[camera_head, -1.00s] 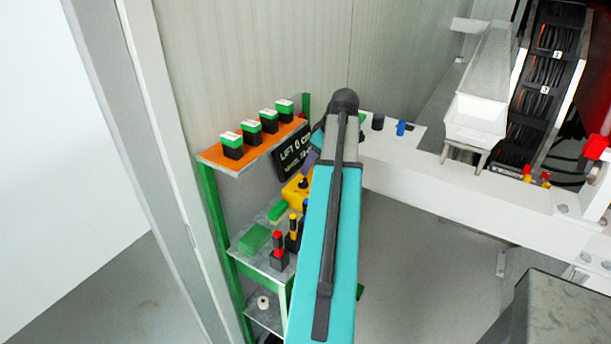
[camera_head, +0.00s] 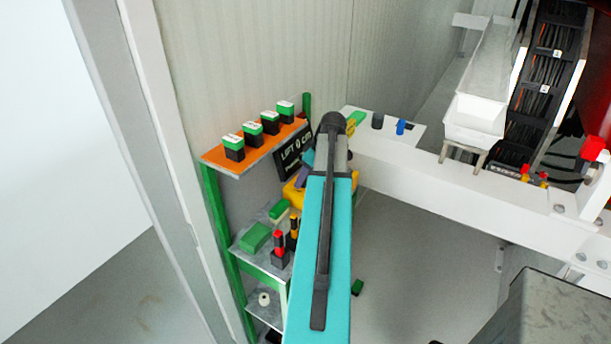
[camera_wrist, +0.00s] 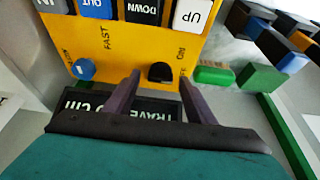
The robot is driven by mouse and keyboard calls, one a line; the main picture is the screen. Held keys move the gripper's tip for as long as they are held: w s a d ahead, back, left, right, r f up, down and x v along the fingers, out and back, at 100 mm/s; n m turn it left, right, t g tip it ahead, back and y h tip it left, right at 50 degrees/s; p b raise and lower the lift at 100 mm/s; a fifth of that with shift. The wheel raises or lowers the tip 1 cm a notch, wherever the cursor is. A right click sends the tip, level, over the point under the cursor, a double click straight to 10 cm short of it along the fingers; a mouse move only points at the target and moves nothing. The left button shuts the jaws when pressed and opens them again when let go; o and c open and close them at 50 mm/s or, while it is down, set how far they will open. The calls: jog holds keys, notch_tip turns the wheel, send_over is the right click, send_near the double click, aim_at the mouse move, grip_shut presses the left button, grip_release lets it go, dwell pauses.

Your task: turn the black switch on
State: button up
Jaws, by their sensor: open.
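In the wrist view a yellow control box (camera_wrist: 150,38) fills the upper middle. The black switch (camera_wrist: 160,72) is a small dark knob near its lower edge, with an "ON" label to its right. My gripper (camera_wrist: 160,80) is open, its two purple fingers either side of the switch in the picture; I cannot tell whether they touch it. A blue knob (camera_wrist: 84,69) sits left of the fingers. In the head view the yellow box (camera_head: 291,196) is mostly hidden behind my arm, and a purple finger (camera_head: 304,176) shows beside it.
Black-and-green blocks stand on an orange shelf (camera_head: 262,146). A lower shelf (camera_head: 262,262) holds green blocks and red and yellow switches. A white beam (camera_head: 450,190) runs right.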

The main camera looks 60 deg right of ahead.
jog(key=c, duration=1)
jog(key=shift+c, duration=0.2)
